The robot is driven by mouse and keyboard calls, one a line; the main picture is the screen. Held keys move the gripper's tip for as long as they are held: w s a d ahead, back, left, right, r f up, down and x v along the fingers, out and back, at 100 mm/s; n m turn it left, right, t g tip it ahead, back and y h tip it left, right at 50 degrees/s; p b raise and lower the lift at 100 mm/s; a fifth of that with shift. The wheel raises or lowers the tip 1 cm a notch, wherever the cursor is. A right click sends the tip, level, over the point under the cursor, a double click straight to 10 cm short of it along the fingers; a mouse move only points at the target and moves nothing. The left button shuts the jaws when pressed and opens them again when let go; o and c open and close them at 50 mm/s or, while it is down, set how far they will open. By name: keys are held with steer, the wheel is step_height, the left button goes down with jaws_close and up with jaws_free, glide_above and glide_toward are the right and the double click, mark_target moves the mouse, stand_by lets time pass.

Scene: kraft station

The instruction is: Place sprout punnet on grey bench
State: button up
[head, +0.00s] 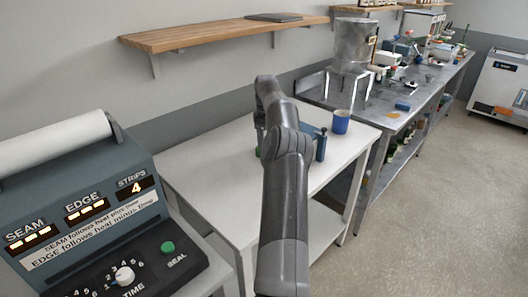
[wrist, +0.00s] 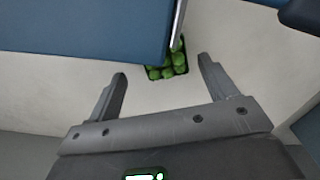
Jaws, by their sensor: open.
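The sprout punnet (wrist: 167,70) is a small dark tray of round green sprouts in the wrist view. It rests on a pale surface beyond my fingertips, roughly centred between them, and a blue panel hides part of it. My gripper (wrist: 161,70) is open and empty, with its two grey fingers spread. In the head view my arm hides most of the punnet, with only a bit of green beside the arm above the white table (head: 205,165). The grey bench (head: 400,125), a long metal-topped one, runs along the right.
The blue panel (wrist: 85,25) is close to my left finger. A blue mug (head: 340,122) stands at the white table's right end. A metal drum (head: 354,45) and several small items crowd the grey bench.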

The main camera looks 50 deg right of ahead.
steer(key=shift+s+a+f, duration=0.1)
steer(key=shift+f, duration=1.35)
steer(key=shift+s+a+f, duration=0.1)
steer(key=shift+f, duration=1.3)
steer(key=shift+c, duration=0.4)
steer(key=c, duration=1.1)
steer(key=shift+o, duration=0.2)
steer(key=shift+r, duration=0.1)
steer(key=shift+w+a+r, duration=0.15)
steer(key=shift+w+r, duration=0.05)
steer(key=shift+r, duration=0.3)
steer(key=r, duration=0.6)
steer(key=shift+w+a, duration=0.25)
steer(key=w+a, duration=1.3)
steer(key=shift+w+a, duration=0.15)
steer(key=shift+a, duration=0.05)
